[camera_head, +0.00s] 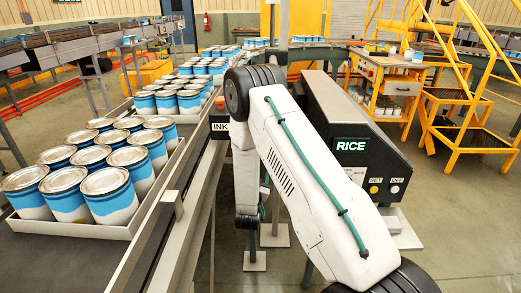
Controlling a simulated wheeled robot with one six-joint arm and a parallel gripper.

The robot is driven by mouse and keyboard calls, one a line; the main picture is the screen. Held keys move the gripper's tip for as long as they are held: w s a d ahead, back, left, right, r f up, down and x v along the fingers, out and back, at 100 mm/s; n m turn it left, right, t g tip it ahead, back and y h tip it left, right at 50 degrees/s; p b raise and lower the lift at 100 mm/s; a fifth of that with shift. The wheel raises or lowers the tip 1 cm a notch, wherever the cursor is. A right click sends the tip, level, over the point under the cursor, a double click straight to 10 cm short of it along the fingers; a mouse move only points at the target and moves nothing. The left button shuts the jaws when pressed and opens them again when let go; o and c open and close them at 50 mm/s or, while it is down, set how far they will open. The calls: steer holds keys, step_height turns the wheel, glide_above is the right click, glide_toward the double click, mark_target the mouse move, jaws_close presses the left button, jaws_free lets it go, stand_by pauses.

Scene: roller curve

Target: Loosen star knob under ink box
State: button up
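The ink box shows as a small dark face with a white "INK" label (220,126) beside the conveyor rail. My white arm hides most of it. No star knob is visible; the area under the box is covered by my arm. My arm rises from the lower right, bends at a dark joint and runs down just right of the label. A dark wrist part shows low beside the rail. My gripper's fingers cannot be made out, so what they touch or hold is hidden.
A dark printer housing (347,118) with a "RICE" display stands right of my arm. Trays of blue-and-white cans (107,192) fill the conveyor on the left. A metal guide rail (160,225) runs alongside. A workbench (390,62) and yellow steps (455,110) stand behind right; floor at right is clear.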

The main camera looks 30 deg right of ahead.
steer(key=w+d+r+t+h, duration=0.1)
steer(key=w+d+r, duration=0.1)
steer(key=r, duration=0.2)
steer(key=w+d+r+m+t+h, duration=0.1)
steer(key=w+d+r, duration=0.1)
steer(key=r, duration=0.2)
steer(key=shift+w+d+r+h, duration=0.15)
steer(key=shift+d+h, duration=0.2)
steer(key=shift+h, duration=0.05)
steer(key=shift+c, duration=0.3)
steer(key=c, duration=0.9)
